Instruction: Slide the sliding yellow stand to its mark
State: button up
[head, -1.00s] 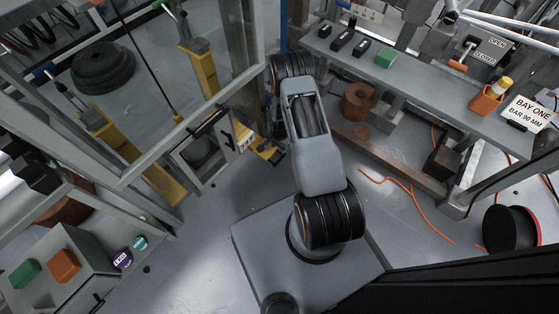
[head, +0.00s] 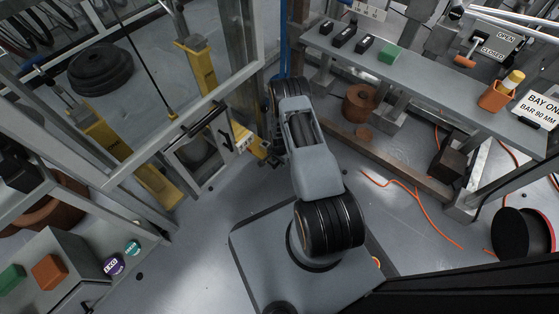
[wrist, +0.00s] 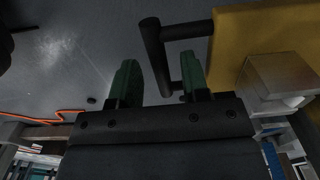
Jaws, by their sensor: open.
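In the wrist view my gripper (wrist: 160,82) is open, with one green finger on each side. A black bar handle (wrist: 153,48) reaches down between the fingers in the picture; I cannot tell whether either finger touches it. The handle joins a yellow body (wrist: 265,35) at upper right, which looks like the sliding yellow stand, with a pale metal block on it. In the head view a small yellow part (head: 246,137) shows beside the end of my arm, and the arm hides most of the gripper there. No mark for the stand is clearly visible.
A framed panel (head: 203,160) stands left of the arm's end. Other yellow posts (head: 196,68) stand behind the frame. A grey bench (head: 440,75) runs along the upper right. An orange cable (head: 420,205) lies on the floor at right.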

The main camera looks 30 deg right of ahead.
grip_shut()
dwell(0.5)
